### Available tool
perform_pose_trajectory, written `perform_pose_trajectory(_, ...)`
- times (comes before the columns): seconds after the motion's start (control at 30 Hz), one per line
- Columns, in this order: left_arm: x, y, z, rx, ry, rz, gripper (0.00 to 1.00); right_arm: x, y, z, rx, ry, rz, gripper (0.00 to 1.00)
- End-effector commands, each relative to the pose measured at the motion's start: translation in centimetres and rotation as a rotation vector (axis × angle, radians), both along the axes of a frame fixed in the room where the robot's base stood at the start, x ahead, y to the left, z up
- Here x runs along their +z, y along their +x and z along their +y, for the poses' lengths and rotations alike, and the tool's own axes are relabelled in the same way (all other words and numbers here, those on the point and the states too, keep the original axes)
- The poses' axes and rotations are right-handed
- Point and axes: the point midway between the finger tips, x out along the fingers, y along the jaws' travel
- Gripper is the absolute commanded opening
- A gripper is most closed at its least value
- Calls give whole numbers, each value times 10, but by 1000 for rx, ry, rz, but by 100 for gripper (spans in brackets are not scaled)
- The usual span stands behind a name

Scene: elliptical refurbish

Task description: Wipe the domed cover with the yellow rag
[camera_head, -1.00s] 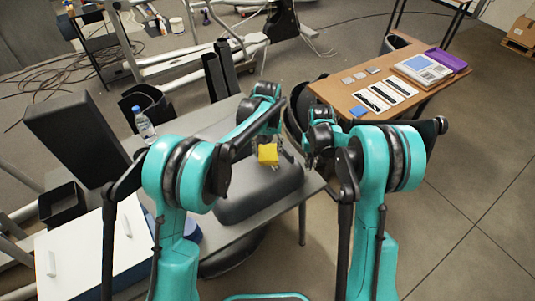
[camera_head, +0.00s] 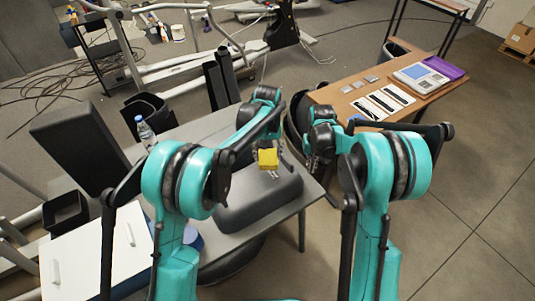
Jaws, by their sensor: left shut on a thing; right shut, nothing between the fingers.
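The yellow rag (camera_head: 268,158) is held in my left gripper (camera_head: 272,150), which is shut on it. The rag is over the far part of the domed cover (camera_head: 262,200), a dark grey rounded shell on the grey table (camera_head: 203,132). I cannot tell whether the rag touches the cover. My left arm hides part of the cover's left side. My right gripper (camera_head: 313,158) is shut and empty, to the right of the rag and beside the cover's far right end.
A water bottle (camera_head: 144,130) stands at the table's left edge. A wooden table (camera_head: 335,92) at the right bears cards, a device and a purple tray (camera_head: 446,68).

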Motion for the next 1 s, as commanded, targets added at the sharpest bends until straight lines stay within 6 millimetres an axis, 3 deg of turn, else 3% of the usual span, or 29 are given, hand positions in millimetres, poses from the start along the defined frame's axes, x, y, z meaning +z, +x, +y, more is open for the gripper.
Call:
perform_pose_trajectory(0.17, 9, 0, 0, 0, 0, 0, 32, 15, 0, 0, 0, 0, 0, 0)
perform_pose_trajectory(0.57, 9, 0, 0, 0, 0, 0, 32, 19, 0, 0, 0, 0, 0, 0)
perform_pose_trajectory(0.67, 9, 0, 0, 0, 0, 0, 32, 32, 0, 0, 0, 0, 0, 0)
perform_pose_trajectory(1.0, 9, 0, 0, 0, 0, 0, 32, 104, 0, 0, 0, 0, 0, 0)
